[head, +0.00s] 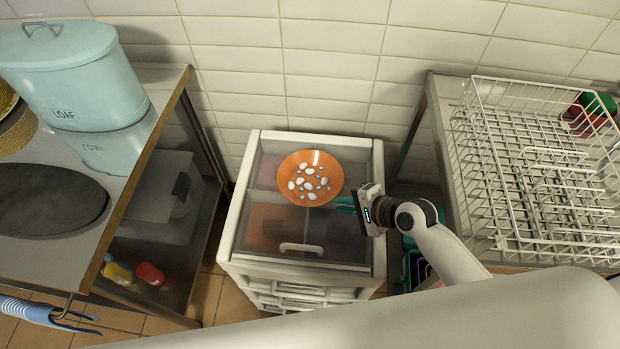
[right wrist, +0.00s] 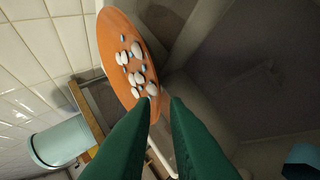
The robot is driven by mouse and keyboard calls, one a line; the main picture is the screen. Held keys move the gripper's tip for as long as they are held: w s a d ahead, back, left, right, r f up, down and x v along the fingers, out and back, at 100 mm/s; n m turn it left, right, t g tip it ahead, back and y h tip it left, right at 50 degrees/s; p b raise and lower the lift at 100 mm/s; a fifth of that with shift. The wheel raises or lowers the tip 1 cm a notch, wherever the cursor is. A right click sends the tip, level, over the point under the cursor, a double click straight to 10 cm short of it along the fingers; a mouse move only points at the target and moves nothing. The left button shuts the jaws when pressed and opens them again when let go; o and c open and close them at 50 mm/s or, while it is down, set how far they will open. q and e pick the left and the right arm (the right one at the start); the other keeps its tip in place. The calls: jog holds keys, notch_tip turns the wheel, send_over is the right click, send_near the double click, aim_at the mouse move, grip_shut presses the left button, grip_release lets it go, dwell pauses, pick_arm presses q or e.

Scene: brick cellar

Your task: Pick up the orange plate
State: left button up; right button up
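The orange plate (head: 315,161) lies on top of the white drawer unit, towards its back middle. Several white and a few small blue pieces show on it; I cannot tell whether they are loose or a pattern. My right gripper (head: 345,203) is at the plate's lower right edge, its dark green fingers pointing left towards it. In the right wrist view the plate (right wrist: 112,42) reaches down to the fingertips (right wrist: 161,104). The fingers are apart, with the plate's near rim showing at the gap; I cannot tell whether they touch it. My left gripper is not in view.
The white drawer unit (head: 238,218) has a see-through top. On the left stands a metal table (head: 90,250) with blue bread bins (head: 80,85). On the right a white wire dish rack (head: 500,190) stands on another table. A tiled wall (head: 330,60) closes the back.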

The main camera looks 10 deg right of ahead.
aim_at(325, 201)
jog(key=shift+w+a+f, duration=0.25)
jog(key=shift+w+f, duration=0.05)
jog(key=shift+w, duration=0.05)
jog(key=shift+w+a+f, duration=0.35)
jog(key=shift+a, duration=0.05)
jog(key=x, duration=0.3)
jog(key=shift+w+a+f, duration=0.1)
jog(key=shift+w+a, duration=0.05)
jog(key=shift+a, duration=0.15)
jog(key=shift+w+a+f, duration=0.2)
jog(key=shift+f, duration=0.05)
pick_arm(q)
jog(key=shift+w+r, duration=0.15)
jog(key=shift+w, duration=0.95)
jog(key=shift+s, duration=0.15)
pick_arm(e)
jog(key=shift+c, duration=0.2)
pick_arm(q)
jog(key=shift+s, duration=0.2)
pick_arm(e)
grip_shut()
